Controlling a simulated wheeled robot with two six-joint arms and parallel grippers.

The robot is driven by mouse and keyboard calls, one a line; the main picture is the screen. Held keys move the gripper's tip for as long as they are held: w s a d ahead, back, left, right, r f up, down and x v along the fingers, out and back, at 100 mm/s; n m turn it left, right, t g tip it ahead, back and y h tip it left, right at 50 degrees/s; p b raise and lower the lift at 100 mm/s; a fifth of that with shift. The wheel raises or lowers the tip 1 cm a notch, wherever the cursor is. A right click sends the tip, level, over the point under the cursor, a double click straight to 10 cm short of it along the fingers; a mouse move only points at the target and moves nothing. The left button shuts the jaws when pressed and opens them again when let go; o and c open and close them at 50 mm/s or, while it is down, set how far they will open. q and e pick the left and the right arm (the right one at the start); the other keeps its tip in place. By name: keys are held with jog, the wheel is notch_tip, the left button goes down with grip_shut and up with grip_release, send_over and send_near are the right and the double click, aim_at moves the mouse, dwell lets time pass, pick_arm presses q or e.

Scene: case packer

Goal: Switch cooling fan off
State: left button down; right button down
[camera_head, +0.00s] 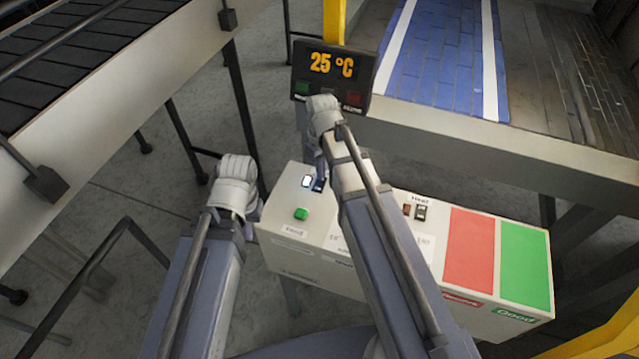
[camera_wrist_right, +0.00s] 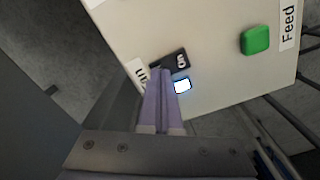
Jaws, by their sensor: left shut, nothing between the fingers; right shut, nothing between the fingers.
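A small rocker switch with a lit white part (camera_head: 307,181) sits on the top of the pale control box (camera_head: 285,262). In the right wrist view its dark half (camera_wrist_right: 176,60) and lit half (camera_wrist_right: 182,86) show beside a partly hidden label (camera_wrist_right: 137,73), of which only the end can be read. My right gripper (camera_wrist_right: 160,74) is shut and empty, with its fingertips at the switch; I cannot tell whether they touch it. In the head view my right gripper (camera_head: 319,168) points down at the switch. My left gripper (camera_head: 252,212) is left of the box, mostly hidden behind its wrist.
A green button (camera_head: 301,214) labelled Feed in the right wrist view sits close to the switch. Another switch (camera_head: 420,212), a red panel (camera_head: 469,250) and a green panel (camera_head: 524,264) are further right. Conveyors flank the box.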

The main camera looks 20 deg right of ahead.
jog(key=shift+f+b, duration=0.35)
jog(key=shift+f, duration=0.05)
notch_tip(320, 180, up, 7)
jog(key=p, duration=0.7)
dwell(0.4)
dwell(0.3)
jog(key=shift+m+h, duration=0.6)
jog(key=shift+m, duration=0.1)
jog(key=s+a+f+b, duration=0.1)
jog(key=s+a, duration=0.2)
jog(key=s, duration=0.1)
jog(key=s+a+f+b, duration=0.1)
jog(key=s+a, duration=0.3)
jog(key=s, duration=0.1)
jog(key=s+a+f+b, duration=0.1)
jog(key=s+a, duration=0.2)
jog(key=s, duration=0.2)
jog(key=shift+s+a, duration=0.15)
jog(key=shift+a, duration=0.1)
